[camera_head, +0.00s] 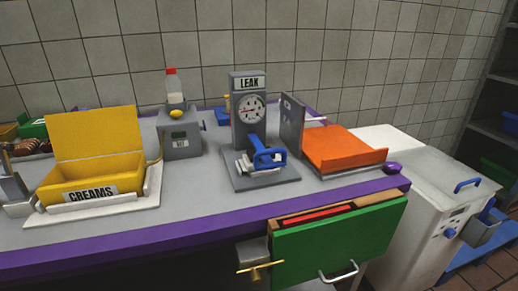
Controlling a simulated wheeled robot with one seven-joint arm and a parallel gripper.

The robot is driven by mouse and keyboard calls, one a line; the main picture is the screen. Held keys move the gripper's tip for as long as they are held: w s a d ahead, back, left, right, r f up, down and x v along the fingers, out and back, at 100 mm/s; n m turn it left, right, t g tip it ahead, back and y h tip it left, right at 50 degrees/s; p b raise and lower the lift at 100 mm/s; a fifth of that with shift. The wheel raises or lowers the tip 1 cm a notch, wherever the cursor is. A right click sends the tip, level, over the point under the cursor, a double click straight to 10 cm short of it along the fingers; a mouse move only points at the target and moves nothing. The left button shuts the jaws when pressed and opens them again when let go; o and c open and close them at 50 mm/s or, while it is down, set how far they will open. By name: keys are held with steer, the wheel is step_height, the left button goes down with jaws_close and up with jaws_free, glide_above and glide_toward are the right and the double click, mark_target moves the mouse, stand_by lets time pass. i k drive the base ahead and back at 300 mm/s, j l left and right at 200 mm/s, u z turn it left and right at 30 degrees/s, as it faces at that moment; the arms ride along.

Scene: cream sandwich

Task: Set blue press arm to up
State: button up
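The blue press arm (268,154) is a blue handle-like loop on the grey tester marked LEAK (240,117). It sits low at the front of the tester's column, just over a pale block (258,168) on the grey base plate (276,182). A round dial (251,107) is on the column above it. The arm's hinge is too small to make out. My gripper does not show in this view.
An open yellow CREAMS box (95,172) stands left and a grey device (180,140) with a bottle behind it stands left of the tester. An orange tray (342,148) lies right. A green drawer (340,240) juts out below the purple counter edge (180,228).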

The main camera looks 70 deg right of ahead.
mark_target(267, 154)
steer(key=z, duration=2.15)
